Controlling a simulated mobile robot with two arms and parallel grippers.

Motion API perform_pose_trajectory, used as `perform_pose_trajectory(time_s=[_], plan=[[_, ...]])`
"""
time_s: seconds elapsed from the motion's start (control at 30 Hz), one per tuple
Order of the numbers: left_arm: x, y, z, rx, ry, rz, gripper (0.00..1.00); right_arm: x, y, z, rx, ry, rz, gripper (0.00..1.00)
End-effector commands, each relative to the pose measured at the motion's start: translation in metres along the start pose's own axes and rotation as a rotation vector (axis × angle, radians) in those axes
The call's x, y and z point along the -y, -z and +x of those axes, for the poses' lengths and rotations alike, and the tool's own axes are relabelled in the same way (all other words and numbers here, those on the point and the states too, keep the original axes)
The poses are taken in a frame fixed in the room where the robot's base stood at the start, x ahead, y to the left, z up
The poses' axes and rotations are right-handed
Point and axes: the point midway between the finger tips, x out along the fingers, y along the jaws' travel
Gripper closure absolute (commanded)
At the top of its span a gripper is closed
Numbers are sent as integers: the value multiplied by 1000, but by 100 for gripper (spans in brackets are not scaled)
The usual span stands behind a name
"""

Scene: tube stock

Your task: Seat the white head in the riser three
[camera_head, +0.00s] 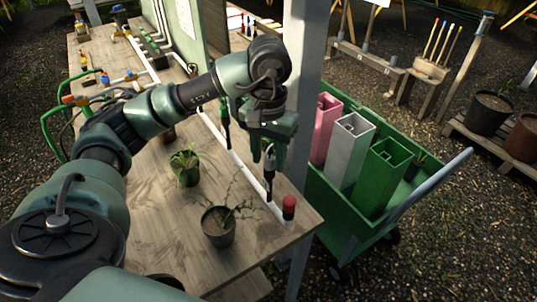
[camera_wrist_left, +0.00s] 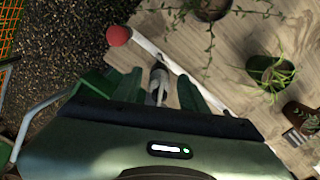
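A white pipe (camera_head: 243,170) runs along the bench with several risers. A pale grey-white head with a dark lower part (camera_head: 269,165) stands upright at the riser near the front end of the pipe; it also shows in the wrist view (camera_wrist_left: 158,82). My left gripper (camera_head: 268,146) is just above and around this head, its fingers (camera_wrist_left: 160,92) apart, with gaps beside the head. Whether the head is fully down in the riser cannot be told. A red head (camera_head: 289,206) stands at the pipe's end. A dark head with green (camera_head: 225,115) stands farther back. My right gripper is out of view.
Potted plants (camera_head: 219,226) and (camera_head: 186,167) stand on the bench left of the pipe. A grey post (camera_head: 302,100) rises behind my gripper. A green cart (camera_head: 335,205) with pink, grey and green bins stands to the right. Valves and hoses lie at left.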

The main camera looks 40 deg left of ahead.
Motion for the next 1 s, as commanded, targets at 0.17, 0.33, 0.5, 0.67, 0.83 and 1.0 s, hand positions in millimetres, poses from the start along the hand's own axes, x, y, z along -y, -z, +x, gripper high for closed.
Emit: perform_pose_trajectory(time_s=[0.17,0.33,0.5,0.67,0.83,1.0], plan=[[0,0,-1,-2,-1,0,51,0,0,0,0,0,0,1],[0,1,-2,-3,-1,0,51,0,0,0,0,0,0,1],[0,2,-19,-8,-2,-1,51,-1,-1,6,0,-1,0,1],[0,2,-48,-9,0,-1,51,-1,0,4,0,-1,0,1],[0,2,-68,-6,-1,-1,51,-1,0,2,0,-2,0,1],[0,1,-78,-3,-1,-1,51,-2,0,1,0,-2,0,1]])
